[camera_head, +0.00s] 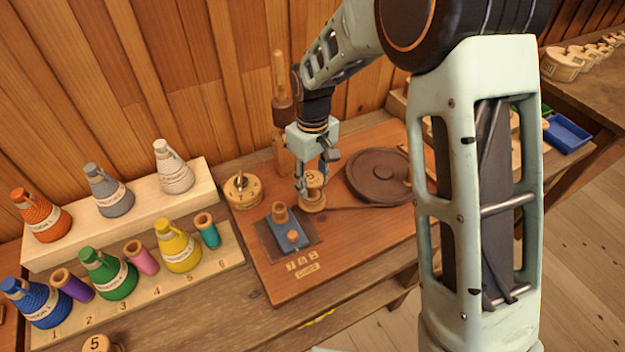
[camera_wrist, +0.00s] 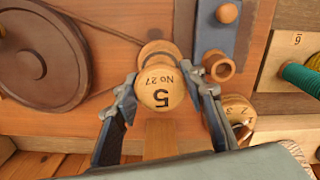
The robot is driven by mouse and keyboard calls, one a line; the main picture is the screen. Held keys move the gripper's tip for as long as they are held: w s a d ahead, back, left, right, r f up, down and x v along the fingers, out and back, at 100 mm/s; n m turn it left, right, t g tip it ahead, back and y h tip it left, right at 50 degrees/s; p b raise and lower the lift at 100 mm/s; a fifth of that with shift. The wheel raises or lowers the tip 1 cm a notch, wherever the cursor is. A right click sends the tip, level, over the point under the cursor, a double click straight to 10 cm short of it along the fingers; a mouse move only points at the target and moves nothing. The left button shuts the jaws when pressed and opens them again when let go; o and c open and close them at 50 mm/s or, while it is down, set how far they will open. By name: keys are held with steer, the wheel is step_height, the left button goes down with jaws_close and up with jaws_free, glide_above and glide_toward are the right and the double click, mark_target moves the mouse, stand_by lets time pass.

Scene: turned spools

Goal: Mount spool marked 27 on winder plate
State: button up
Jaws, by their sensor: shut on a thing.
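In the head view the spool (camera_head: 314,179) stands upright between the fingers of my gripper (camera_head: 312,184). The round wooden winder plate (camera_head: 314,205) is directly below it, and in the wrist view the plate (camera_wrist: 157,49) is partly hidden behind the spool. I cannot tell whether the spool touches the plate.
A large dark wheel (camera_head: 379,176) lies to the right. A blue block with wooden pegs (camera_head: 283,226) is in front left. Coloured thread cones and small spools fill the racks (camera_head: 215,262) at left.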

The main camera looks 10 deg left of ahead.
mark_target(314, 178)
steer(key=shift+f+b, duration=0.4)
steer(key=shift+f, duration=0.2)
steer(key=o, duration=0.9)
steer(key=shift+c, duration=0.2)
steer(key=shift+r+p, duration=3.75)
steer(key=shift+r, duration=1.8)
steer(key=shift+d, duration=0.15)
